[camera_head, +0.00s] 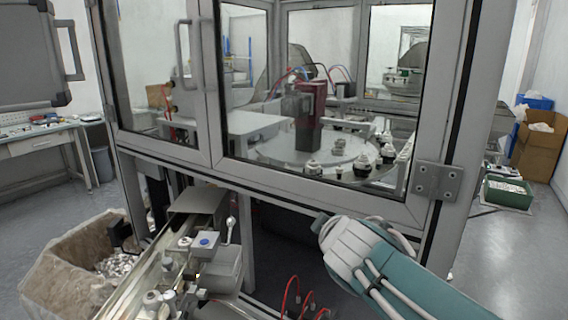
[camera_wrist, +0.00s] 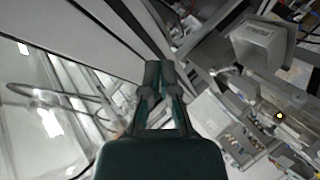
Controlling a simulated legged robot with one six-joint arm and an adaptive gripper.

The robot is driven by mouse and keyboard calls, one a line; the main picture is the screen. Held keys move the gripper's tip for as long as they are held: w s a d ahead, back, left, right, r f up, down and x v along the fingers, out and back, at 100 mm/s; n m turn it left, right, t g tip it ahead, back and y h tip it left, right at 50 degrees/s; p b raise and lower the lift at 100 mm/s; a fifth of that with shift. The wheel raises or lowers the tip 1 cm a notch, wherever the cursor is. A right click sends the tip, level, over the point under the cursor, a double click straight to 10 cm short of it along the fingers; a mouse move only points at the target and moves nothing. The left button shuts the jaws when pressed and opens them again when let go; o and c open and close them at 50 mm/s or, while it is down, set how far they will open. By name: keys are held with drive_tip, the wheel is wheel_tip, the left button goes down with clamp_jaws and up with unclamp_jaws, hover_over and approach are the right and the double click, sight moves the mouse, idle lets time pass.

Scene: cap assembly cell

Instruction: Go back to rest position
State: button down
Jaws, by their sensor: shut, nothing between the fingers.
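My gripper (camera_wrist: 160,75) shows in the wrist view with its two dark green fingers close together at the tips and nothing between them. It hangs in front of the cell's frame, with the conveyor area to its right in that view. In the head view my arm reaches in from the lower right, in front of the cabinet's lower frame. My gripper's fingers cannot be made out there.
The glazed cabinet (camera_head: 325,180) stands close ahead, its doors shut, with a rotary table (camera_head: 275,155) inside. A conveyor rail (camera_head: 135,285) with a blue button (camera_head: 204,241) lies at lower left. A bin (camera_head: 60,280) stands left of it. Open floor (camera_head: 500,260) lies at right.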

drive_tip(key=s+d+f+m+g+h, duration=0.2)
drive_tip(key=s+d+f+m+g, duration=0.15)
drive_tip(key=s+d+m, duration=0.35)
drive_tip(key=s+d+f+m+g, duration=0.1)
drive_tip(key=s+f+m+g, duration=0.1)
drive_tip(key=s+f, duration=0.2)
drive_tip(key=s+f+m+g+y, duration=0.1)
drive_tip(key=s+f+m+g, duration=0.1)
drive_tip(key=s+f, duration=0.3)
drive_tip(key=s, duration=0.4)
drive_tip(key=shift+s+d+m, duration=0.3)
drive_tip(key=shift+d+m, duration=0.05)
drive_tip(key=shift+m, duration=0.05)
drive_tip(key=shift+a, duration=0.15)
